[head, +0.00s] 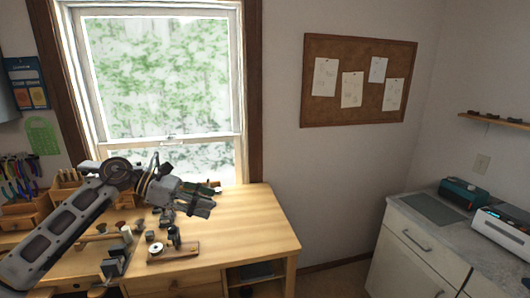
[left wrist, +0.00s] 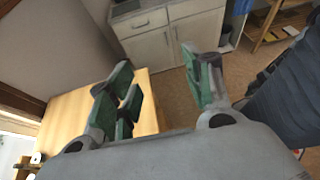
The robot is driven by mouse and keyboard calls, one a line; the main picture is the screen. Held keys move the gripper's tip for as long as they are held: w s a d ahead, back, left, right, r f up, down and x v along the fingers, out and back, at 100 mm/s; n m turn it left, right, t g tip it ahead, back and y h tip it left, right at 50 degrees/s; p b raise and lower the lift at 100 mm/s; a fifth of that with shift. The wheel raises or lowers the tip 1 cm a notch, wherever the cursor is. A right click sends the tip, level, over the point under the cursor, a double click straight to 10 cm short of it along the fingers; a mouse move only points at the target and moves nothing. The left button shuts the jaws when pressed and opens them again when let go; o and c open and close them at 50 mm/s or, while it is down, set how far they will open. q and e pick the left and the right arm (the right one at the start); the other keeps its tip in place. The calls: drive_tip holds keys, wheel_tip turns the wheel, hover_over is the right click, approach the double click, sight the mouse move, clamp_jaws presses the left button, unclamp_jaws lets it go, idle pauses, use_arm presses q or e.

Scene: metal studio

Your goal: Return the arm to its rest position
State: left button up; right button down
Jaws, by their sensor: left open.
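My left arm comes in from the left of the head view and reaches over the wooden workbench (head: 262,222). My left gripper (head: 203,198) is above the bench, in front of the window, pointing right. In the left wrist view the gripper (left wrist: 162,84) shows its green-padded fingers wide apart, with nothing between them. It is open and empty. My right gripper is in neither view.
Small tools and a wooden stand (head: 174,251) crowd the bench's left and middle; its right part is clear. A white cabinet (head: 425,246) carries a teal device (head: 466,193) and a white machine (head: 505,232). Open floor lies between bench and cabinet.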

use_arm(q)
drive_tip(key=w+d+r+n+t+h, duration=0.1)
drive_tip(key=d+r+n+t+h, duration=0.45)
drive_tip(key=n+t, duration=0.6)
drive_tip(key=s+a+f+n+t+y, duration=0.1)
drive_tip(key=s+a+f+n+y, duration=0.1)
drive_tip(key=a+f+n+y, duration=0.85)
drive_tip(key=s+a+f+n+t+y, duration=0.1)
drive_tip(key=f+n+y, duration=0.7)
drive_tip(key=f+n, duration=0.85)
drive_tip(key=s+f+n+g, duration=0.6)
drive_tip(key=s+f, duration=0.1)
drive_tip(key=s, duration=0.5)
drive_tip(key=s+f+n+g, duration=0.55)
drive_tip(key=s+f, duration=0.25)
drive_tip(key=s, duration=0.5)
wheel_tip(320, 180, down, 29)
drive_tip(key=s+g+p, duration=0.2)
drive_tip(key=s+p, duration=0.1)
drive_tip(key=s+a+f+p, duration=0.1)
drive_tip(key=s+a+f, duration=0.1)
drive_tip(key=s+f, duration=0.6)
drive_tip(key=s+a+f+g+p, duration=0.1)
drive_tip(key=s+f+p, duration=0.1)
drive_tip(key=s+f, duration=0.7)
drive_tip(key=s, duration=0.4)
drive_tip(key=shift+s+a+m, duration=0.35)
drive_tip(key=shift+s+m, duration=0.05)
